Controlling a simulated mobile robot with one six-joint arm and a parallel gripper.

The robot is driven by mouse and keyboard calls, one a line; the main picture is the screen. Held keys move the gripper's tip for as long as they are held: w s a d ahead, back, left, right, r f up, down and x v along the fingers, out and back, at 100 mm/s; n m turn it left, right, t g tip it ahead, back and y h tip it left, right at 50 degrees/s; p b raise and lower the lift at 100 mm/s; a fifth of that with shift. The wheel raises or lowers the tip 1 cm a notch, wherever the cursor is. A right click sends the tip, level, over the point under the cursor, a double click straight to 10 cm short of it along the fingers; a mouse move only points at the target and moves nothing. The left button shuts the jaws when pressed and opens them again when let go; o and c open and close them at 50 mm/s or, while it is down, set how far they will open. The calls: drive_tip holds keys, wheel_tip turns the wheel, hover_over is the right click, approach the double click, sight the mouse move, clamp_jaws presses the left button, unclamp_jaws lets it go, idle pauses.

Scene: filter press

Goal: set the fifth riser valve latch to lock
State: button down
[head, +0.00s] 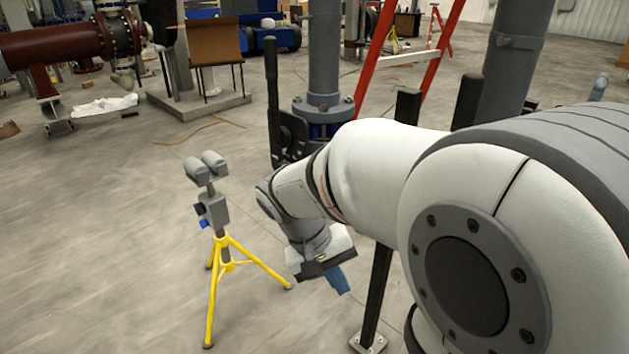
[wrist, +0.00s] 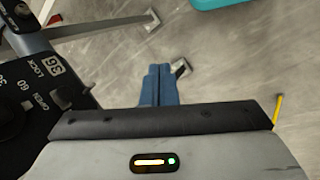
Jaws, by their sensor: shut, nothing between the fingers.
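A riser valve stands at centre in the head view, with a tall black lever (head: 271,80), a black plate (head: 292,135) and a grey riser pipe (head: 323,55). In the wrist view a black dial plate (wrist: 40,85) with white marks, including OPEN, LOCK and 60, fills the left edge. Which riser this is, and the latch's setting, I cannot tell. My gripper (head: 339,280) hangs low in front of the valve. Its blue fingers (wrist: 158,84) are together and empty, right of the dial plate and apart from it in the wrist view.
Black posts (head: 375,290) stand close beside my arm. A yellow tripod (head: 222,255) with a grey two-lobed head stands to the left. A red ladder (head: 420,60) stands behind. Open concrete floor lies at the left. A teal object (wrist: 218,3) shows at the wrist view's top.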

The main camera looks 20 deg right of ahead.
drive_tip(key=w+d+r+m+g+h+p, duration=0.1)
drive_tip(key=w+d+r+m+h, duration=0.1)
drive_tip(key=w+h, duration=0.3)
drive_tip(key=w+d+r+m+g+h+p, duration=0.1)
drive_tip(key=w+d+m+g+h, duration=0.1)
drive_tip(key=w+h, duration=0.3)
drive_tip(key=shift+w+d+r+g, duration=0.3)
drive_tip(key=shift+w+d+r, duration=0.05)
drive_tip(key=shift+w+d, duration=0.55)
drive_tip(key=s+a+p+x, duration=0.1)
drive_tip(key=s+p+x, duration=0.1)
drive_tip(key=x, duration=1)
drive_tip(key=shift+s+d+f+p, duration=0.2)
drive_tip(key=shift+s+d+p, duration=0.2)
drive_tip(key=shift+p, duration=0.5)
